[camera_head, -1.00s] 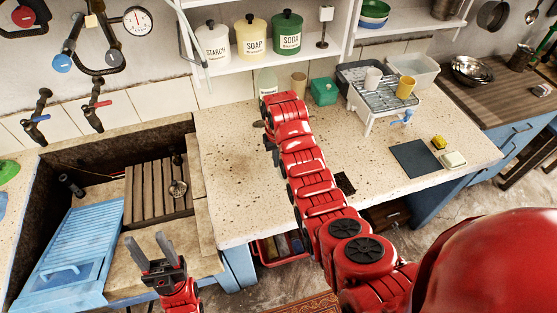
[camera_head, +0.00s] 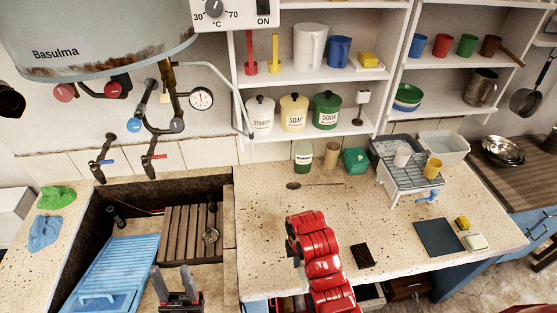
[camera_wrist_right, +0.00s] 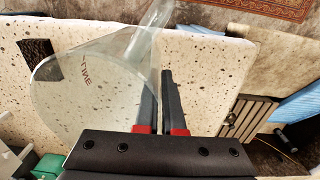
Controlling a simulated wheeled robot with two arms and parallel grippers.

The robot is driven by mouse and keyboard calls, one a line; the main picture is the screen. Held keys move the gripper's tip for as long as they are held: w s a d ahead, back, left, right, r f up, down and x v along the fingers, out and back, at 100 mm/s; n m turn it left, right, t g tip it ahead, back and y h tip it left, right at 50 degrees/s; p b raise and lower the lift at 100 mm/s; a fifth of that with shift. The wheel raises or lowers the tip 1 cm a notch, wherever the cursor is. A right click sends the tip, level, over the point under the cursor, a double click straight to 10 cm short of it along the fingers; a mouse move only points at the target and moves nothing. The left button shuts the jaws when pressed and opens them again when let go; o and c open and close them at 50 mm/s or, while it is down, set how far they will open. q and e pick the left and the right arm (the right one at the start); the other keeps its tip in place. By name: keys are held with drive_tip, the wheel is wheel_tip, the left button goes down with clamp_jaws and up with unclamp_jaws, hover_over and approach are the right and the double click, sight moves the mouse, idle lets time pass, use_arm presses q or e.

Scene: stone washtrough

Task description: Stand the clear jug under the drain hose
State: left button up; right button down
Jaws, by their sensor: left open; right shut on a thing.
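The clear jug (camera_wrist_right: 92,92) is see-through, with a wide round rim and dark lettering. It shows in the right wrist view, tilted in that picture. My right gripper (camera_wrist_right: 160,78) is shut on it at its side. In the head view my red right arm reaches over the middle of the counter, and the jug and right gripper cannot be made out there. My left gripper (camera_head: 171,272) is open and empty at the front of the trough. A grey pipe (camera_head: 222,82) bends down beside the shelf; I cannot tell if it is the drain hose.
A dish rack (camera_head: 408,178) with cups and a small blue fitting (camera_head: 427,197) stands on the right of the counter (camera_head: 265,235).

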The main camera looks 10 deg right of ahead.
drive_tip(key=shift+w+d, duration=0.1)
drive_tip(key=shift+w, duration=0.15)
drive_tip(key=w+d+r+b, duration=0.3)
drive_tip(key=w+b, duration=0.1)
drive_tip(key=w, duration=0.3)
drive_tip(key=w+d+r+b, duration=0.3)
drive_tip(key=w+b, duration=0.1)
drive_tip(key=w, duration=0.3)
wheel_tip(320, 180, up, 9)
drive_tip(key=b, duration=0.9)
drive_tip(key=shift+w+a+f+m+b, duration=0.15)
drive_tip(key=shift+w+a+m+b, duration=0.15)
drive_tip(key=shift+w+d, duration=0.1)
